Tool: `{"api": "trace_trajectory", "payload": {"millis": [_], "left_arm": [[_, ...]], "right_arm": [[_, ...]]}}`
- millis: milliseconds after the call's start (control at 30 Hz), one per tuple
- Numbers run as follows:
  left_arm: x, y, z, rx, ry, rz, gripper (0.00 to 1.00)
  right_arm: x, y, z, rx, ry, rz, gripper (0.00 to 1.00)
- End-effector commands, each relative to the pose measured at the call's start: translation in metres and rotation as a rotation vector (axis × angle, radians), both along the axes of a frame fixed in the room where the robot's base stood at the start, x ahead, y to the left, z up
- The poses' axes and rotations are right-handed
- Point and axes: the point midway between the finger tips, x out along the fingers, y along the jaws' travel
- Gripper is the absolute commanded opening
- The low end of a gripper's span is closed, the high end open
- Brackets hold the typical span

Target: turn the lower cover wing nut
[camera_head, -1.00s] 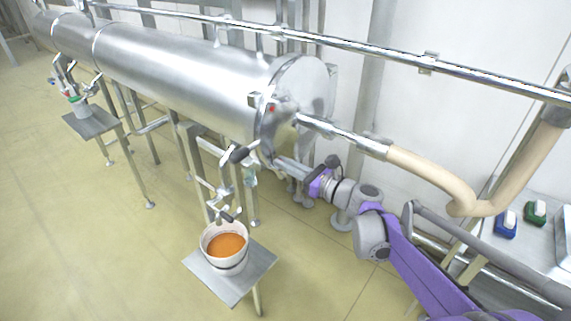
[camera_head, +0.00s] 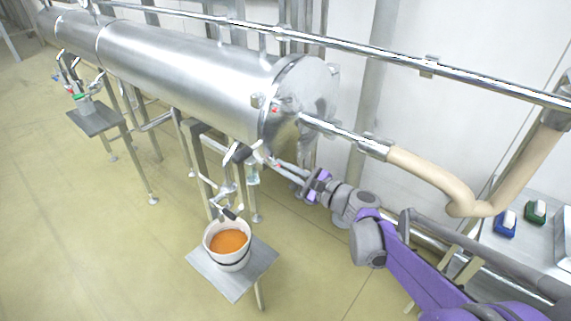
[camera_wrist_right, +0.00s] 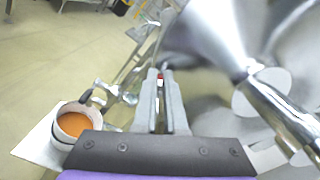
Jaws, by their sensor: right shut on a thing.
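The round steel end cover (camera_head: 306,92) closes the near end of the long horizontal tank (camera_head: 185,68). A small red-marked fitting (camera_head: 275,108) sits on the cover's left edge. My right gripper (camera_head: 272,161) is at the cover's lower edge, with its fingers pointing left toward the tank. In the right wrist view its fingers (camera_wrist_right: 160,80) are close together around a small red-tipped part, the lower wing nut (camera_wrist_right: 160,77). Most of the nut is hidden between the fingers. My left gripper is not in view.
A white bucket of orange liquid (camera_head: 228,243) stands on a small metal stand (camera_head: 262,258) below a valve (camera_head: 236,153). A pipe with a beige hose (camera_head: 425,170) runs right from the cover. The floor at front left is clear.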

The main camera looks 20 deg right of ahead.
Motion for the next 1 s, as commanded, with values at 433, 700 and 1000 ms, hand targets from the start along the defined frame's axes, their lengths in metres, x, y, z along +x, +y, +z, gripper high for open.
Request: {"api": "trace_trajectory", "payload": {"millis": [433,700,1000], "left_arm": [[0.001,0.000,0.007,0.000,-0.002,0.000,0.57],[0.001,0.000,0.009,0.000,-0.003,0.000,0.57],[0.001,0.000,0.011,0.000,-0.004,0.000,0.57]], "right_arm": [[-0.004,0.007,-0.009,-0.350,-0.236,0.001,0.00],[-0.006,0.009,-0.015,-0.558,-0.377,0.002,0.00],[-0.007,0.010,-0.021,-0.747,-0.505,0.002,0.00]]}}
